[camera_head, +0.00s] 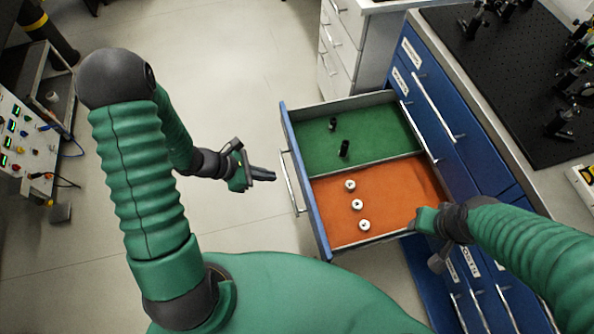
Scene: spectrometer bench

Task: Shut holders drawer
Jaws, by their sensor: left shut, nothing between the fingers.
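A blue drawer (306,190) is pulled far out of the blue cabinet. It has a green-lined part holding two small black holders (344,148) and an orange-lined part holding three small white round pieces (357,204). A silver bar handle (289,182) runs along its front. My left gripper (270,175) is shut and empty, just left of the handle, with a small gap between them. My right arm reaches in from the right to the drawer's near side by the cabinet; its fingers are hidden.
The blue cabinet (440,95) carries a black optics breadboard (510,70) with several mounts. A white drawer unit (345,50) stands behind the open drawer. An instrument cart (30,140) is at far left. The floor between is clear.

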